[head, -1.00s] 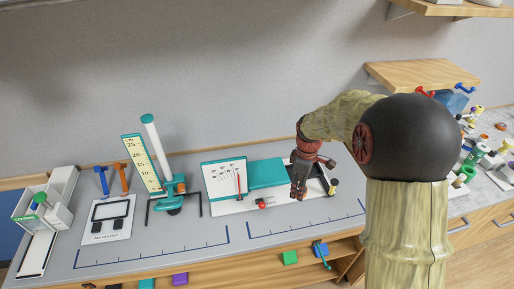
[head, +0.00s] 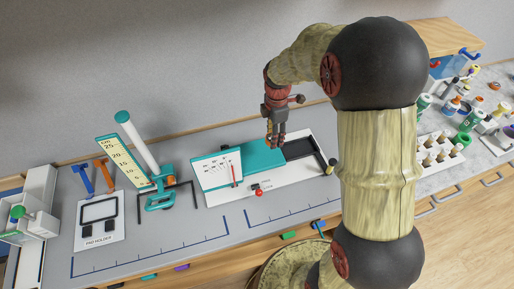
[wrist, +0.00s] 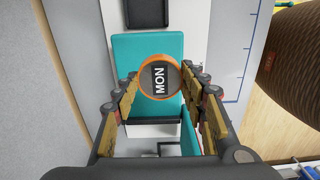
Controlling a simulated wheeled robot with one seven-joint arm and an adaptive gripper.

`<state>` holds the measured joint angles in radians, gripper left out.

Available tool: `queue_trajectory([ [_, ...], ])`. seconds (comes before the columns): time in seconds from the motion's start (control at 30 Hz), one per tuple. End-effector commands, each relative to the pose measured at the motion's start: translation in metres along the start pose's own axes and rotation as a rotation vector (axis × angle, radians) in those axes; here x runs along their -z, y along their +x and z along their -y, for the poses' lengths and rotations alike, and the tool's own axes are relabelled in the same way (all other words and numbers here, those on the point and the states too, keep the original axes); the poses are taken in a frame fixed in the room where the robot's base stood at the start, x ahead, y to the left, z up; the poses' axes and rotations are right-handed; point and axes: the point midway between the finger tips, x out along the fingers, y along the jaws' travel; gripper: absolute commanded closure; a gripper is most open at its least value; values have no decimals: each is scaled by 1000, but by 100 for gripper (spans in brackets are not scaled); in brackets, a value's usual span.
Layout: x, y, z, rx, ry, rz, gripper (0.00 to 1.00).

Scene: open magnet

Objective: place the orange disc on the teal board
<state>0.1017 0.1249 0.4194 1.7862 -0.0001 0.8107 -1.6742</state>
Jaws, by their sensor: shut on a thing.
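In the head view my gripper (head: 275,143) points down over the teal board (head: 262,160), and the disc cannot be made out there.
A white base (head: 285,186) carries the board, with a dark recess (head: 305,148) on its right. An upright chart panel (head: 217,170) stands left of the board. A tilted tube stand (head: 160,198) is farther left. The grey counter in front is clear.

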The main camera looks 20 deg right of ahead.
Motion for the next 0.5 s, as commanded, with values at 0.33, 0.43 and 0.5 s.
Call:
queue_trajectory([
  [0.33,42,50,-20,3,0,0,84],
  [0.43,45,54,-22,1,0,0,84],
  [0.5,47,56,-24,0,1,0,84],
])
